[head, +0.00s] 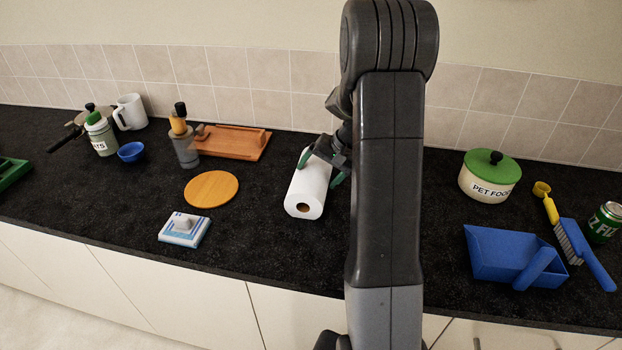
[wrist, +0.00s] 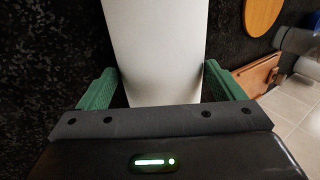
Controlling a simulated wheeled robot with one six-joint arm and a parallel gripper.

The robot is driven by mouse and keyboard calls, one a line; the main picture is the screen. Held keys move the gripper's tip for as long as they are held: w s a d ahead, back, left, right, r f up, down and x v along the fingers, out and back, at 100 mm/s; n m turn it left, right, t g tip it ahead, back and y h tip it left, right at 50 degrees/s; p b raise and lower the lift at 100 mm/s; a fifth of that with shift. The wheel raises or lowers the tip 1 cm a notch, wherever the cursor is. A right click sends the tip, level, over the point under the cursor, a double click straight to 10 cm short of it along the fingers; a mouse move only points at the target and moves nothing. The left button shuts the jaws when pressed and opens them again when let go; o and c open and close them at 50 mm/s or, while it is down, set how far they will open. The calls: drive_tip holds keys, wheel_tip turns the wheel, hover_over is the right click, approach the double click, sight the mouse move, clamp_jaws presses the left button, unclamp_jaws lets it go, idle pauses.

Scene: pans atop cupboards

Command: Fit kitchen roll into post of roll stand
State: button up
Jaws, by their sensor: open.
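The white kitchen roll (head: 309,188) lies on its side on the dark worktop, with its brown core end facing the front. My gripper (head: 322,167) is over its rear part, with the green fingers open on either side. In the wrist view the roll (wrist: 157,45) runs between the two fingers (wrist: 160,88), and a dark gap shows by each fingertip. I cannot make out a roll stand with an upright post in either view. My arm hides part of the worktop right of the roll.
Left of the roll are a round wooden board (head: 211,189), a blue-white block-like item (head: 184,230), a wooden tray (head: 235,141) and a grey utensil pot (head: 185,150). Right are a pet food tin (head: 487,181) and a blue dustpan (head: 510,257). A tiled wall stands behind.

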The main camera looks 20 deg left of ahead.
drive_tip(key=shift+p+x, duration=0.35)
drive_tip(key=shift+x, duration=1.35)
drive_tip(key=c, duration=0.9)
